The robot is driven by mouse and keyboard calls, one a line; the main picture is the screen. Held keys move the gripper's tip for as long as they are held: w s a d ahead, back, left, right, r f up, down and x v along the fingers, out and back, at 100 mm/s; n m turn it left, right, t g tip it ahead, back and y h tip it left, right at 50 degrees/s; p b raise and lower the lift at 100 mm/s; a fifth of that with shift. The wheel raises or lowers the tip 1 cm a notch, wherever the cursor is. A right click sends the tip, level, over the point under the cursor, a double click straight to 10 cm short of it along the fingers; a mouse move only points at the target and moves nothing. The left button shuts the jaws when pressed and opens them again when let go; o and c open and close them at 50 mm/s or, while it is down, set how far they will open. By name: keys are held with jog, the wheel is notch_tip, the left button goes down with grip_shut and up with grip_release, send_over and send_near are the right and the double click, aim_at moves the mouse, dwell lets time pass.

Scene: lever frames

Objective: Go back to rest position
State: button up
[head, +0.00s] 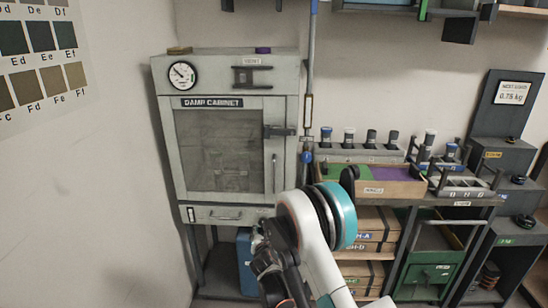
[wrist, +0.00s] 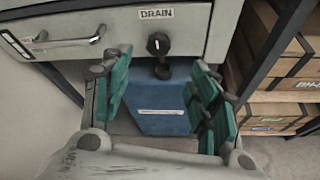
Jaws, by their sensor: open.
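My gripper (wrist: 162,68) is open in the wrist view, with its green-padded fingers spread left and right and nothing between them. It points under the damp cabinet (head: 229,101). A black drain knob (wrist: 158,44) with a white mark shows beyond the fingertips, below the DRAIN label; I cannot tell whether the fingers are clear of it by much. A blue container (wrist: 163,108) stands lower, behind the gap between the fingers. In the head view my white and teal arm reaches to the cabinet's lower right, and the gripper is partly hidden by its own links.
The cabinet's door is shut, with a handle (head: 275,172) on its right side. A drawer (head: 228,215) sits below it. To the right, a shelf holds a purple and green tray (head: 389,187) and cardboard boxes (head: 374,222). A vertical pole (head: 309,90) stands beside the cabinet.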

jog(key=s+d+r+m+g+h, duration=0.1)
jog(key=d+r+m, duration=0.3)
jog(key=r, duration=0.4)
jog(key=s+d+r+m+g, duration=0.1)
jog(key=s+d+r+m, duration=0.1)
jog(key=d+r+m, duration=0.45)
jog(key=s+d+r+m+g+h, duration=0.1)
jog(key=s+d+r+m, duration=0.55)
jog(key=s+r, duration=0.55)
jog(key=s+d+r+m+g, duration=0.1)
jog(key=s+d+r+m, duration=0.25)
jog(key=s, duration=0.35)
jog(key=s+d+r+m+g, duration=0.1)
jog(key=s+d+r+m, duration=0.15)
jog(key=s+m, duration=0.4)
jog(key=s+d+f+m, duration=0.1)
jog(key=s+m, duration=0.2)
jog(key=s, duration=0.5)
jog(key=s+d+f+m+g+y, duration=0.1)
jog(key=s+f+m, duration=0.1)
jog(key=s, duration=0.7)
jog(key=shift+s+d+m+g, duration=0.15)
jog(key=shift+d+m+g, duration=0.15)
jog(key=shift+m, duration=0.2)
